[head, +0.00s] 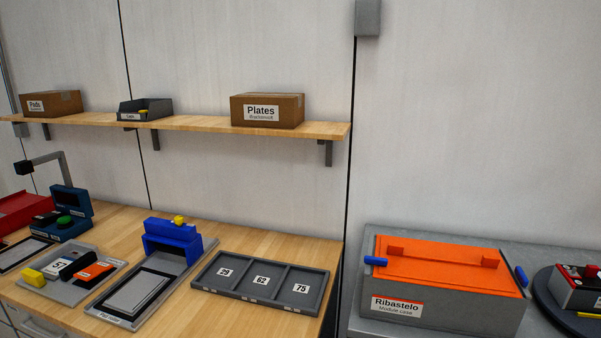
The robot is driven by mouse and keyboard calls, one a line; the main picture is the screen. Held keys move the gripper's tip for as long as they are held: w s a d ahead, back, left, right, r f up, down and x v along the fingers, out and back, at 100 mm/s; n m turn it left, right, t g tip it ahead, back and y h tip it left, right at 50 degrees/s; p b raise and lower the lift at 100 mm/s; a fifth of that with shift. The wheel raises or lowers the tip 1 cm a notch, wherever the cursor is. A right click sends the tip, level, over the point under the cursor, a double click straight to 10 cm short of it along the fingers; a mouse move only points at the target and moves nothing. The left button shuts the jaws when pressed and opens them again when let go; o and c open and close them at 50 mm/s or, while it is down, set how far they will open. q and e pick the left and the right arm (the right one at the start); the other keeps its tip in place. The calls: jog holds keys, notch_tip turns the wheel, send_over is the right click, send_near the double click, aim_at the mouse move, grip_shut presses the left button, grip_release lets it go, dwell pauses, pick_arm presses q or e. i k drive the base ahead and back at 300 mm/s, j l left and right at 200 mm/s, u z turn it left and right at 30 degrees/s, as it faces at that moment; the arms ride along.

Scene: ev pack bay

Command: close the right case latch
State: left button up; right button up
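The module case (450,308) is a grey box labelled Ribastelo, on a grey surface at the lower right. Its orange lid (440,262) lies on top and looks seated, with a raised orange handle bar across it. The right case latch (521,276) is a blue lever at the lid's right end, slanting, with its upper end standing out from the lid's edge. The left latch (375,261) is a blue lever at the left end, lying about level and sticking outward. Neither of my grippers shows in the head view.
Left of the case, a wooden bench (215,305) holds a three-slot grey tray (262,298) and a blue device (172,242). A wooden shelf (200,123) with boxes hangs above.

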aim_at(520, 274)
jog(key=z, duration=1.3)
